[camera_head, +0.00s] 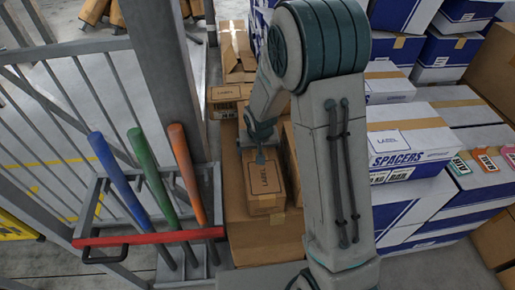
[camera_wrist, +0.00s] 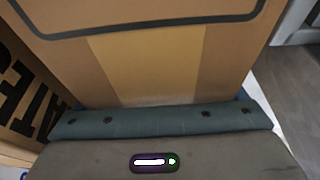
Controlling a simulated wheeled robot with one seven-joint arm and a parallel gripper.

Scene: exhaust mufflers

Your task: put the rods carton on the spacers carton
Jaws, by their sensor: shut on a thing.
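A brown carton (camera_head: 265,188) with a label and tape on top sits among brown cartons in the middle of the head view. Its name is not readable there; I take it for the rods carton. My gripper (camera_head: 261,156) is at the far part of this carton, shut on it. In the wrist view the taped brown face of the carton (camera_wrist: 150,65) fills the space right before the gripper pad. The fingertips are mostly hidden. The spacers carton (camera_head: 420,143), white and blue with tape and "SPACERS" print, stands on a blue-and-white stack to the right of my arm.
Another brown carton (camera_wrist: 30,95) with large black letters is close on the left in the wrist view. A rack with a red bar (camera_head: 150,237) holds blue, green and orange bats at left. Several white-blue cartons (camera_head: 465,50) are stacked at the back right. My arm hides the middle.

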